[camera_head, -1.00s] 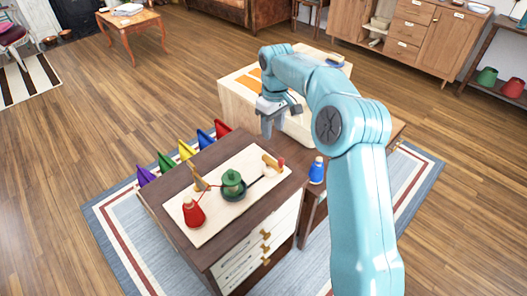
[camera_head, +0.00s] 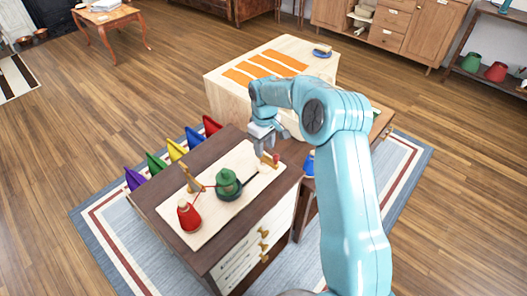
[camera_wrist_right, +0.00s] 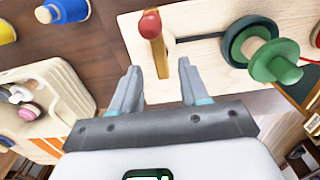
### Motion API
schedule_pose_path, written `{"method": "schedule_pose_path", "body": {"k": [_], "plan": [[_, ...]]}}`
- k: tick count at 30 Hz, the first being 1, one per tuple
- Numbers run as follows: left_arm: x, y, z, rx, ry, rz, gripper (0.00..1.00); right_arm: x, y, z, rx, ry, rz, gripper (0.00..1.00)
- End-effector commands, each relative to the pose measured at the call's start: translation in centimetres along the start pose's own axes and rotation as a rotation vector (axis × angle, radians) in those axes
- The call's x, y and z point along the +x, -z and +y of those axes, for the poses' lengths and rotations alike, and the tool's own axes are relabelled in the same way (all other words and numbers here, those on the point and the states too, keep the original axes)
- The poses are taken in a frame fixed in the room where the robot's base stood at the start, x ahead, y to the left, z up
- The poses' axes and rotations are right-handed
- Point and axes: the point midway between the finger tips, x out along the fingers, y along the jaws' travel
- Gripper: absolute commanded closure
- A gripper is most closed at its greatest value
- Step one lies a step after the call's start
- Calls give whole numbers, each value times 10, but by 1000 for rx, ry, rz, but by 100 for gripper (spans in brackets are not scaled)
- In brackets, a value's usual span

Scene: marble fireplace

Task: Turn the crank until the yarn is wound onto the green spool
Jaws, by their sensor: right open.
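The green spool (camera_head: 228,184) stands upright on a dark round base on a pale board, and also shows in the right wrist view (camera_wrist_right: 275,62). A red yarn cone (camera_head: 188,216) stands at the board's near left. Red yarn runs from it past a wooden guide (camera_head: 192,181) to the green spool. The wooden crank with a red knob (camera_head: 276,160) is at the board's far right, linked to the spool by a dark rod. My right gripper (camera_head: 264,148) is open over the crank; in the wrist view its fingertips (camera_wrist_right: 157,70) flank the crank's wooden arm (camera_wrist_right: 157,50). My left gripper is not in view.
The board (camera_head: 205,222) lies on a dark-topped drawer cabinet. A blue spool (camera_head: 308,163) stands just right of it. Colored pointed holders (camera_head: 177,149) line the cabinet's left side. A pale wooden block (camera_head: 228,93) with orange strips stands behind.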

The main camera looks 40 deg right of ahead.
Motion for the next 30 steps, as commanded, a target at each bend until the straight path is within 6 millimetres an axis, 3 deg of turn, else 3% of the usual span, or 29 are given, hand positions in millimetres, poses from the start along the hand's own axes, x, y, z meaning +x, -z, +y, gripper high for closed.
{"method": "schedule_pose_path", "body": {"k": [6,17,21,30], "plan": [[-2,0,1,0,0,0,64,29,1,0,-1,0,-1,55],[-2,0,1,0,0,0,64,34,3,0,-1,0,1,55],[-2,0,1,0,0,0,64,34,3,0,-1,0,1,100],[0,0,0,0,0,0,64,34,3,0,15,0,0,100]]}}
